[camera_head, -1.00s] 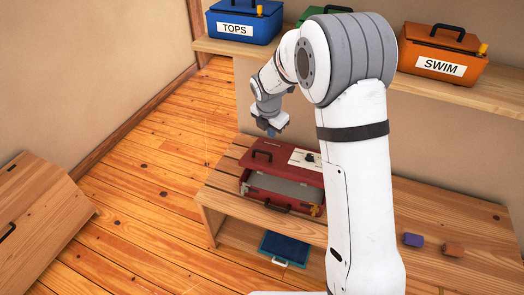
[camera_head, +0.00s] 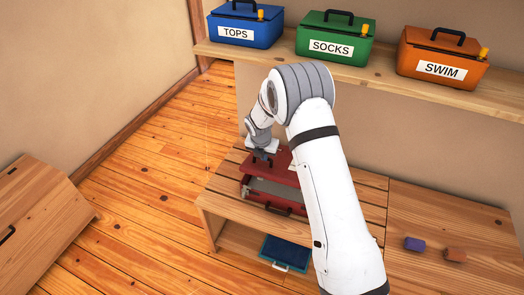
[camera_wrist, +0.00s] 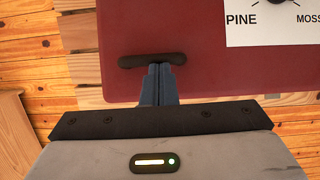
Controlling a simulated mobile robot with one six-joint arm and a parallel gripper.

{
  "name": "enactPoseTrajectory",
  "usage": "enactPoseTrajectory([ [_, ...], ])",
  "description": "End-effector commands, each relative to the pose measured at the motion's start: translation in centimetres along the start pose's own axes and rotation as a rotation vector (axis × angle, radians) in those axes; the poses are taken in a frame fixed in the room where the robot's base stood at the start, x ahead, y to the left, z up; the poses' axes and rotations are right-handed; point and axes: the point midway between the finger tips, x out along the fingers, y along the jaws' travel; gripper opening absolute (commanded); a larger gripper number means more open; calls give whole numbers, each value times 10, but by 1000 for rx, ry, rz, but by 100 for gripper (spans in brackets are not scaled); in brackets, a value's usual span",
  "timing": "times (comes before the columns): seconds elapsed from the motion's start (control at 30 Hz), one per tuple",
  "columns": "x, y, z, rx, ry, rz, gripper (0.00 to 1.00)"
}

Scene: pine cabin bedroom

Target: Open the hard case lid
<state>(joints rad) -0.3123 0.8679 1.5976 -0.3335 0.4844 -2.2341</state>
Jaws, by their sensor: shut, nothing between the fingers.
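The red hard case (camera_head: 258,201) sits on the slatted low bench. Its red lid (camera_head: 281,165) is raised, and the grey interior shows below it; my arm hides part of the case. My gripper (camera_head: 264,158) is shut and empty at the lid. In the wrist view, its blue fingertips (camera_wrist: 159,67) are together at the dark handle (camera_wrist: 140,61) on the red lid (camera_wrist: 210,75), overlapping its lower edge; I cannot tell if they touch. A white label (camera_wrist: 275,30) reading PINE and MOSS is on the lid, with a dark knob partly cut off.
Blue TOPS (camera_head: 245,22), green SOCKS (camera_head: 335,37) and orange SWIM (camera_head: 444,56) boxes stand on the shelf above. A blue tray-like item (camera_head: 285,252) is below the bench. A wooden cabinet (camera_head: 35,220) stands at left.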

Motion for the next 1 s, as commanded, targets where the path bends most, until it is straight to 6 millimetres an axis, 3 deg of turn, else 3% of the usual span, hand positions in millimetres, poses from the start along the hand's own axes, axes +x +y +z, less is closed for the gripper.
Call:
enactPoseTrajectory([
  [1.0,-1,2,0,-4,0,1,0],
])
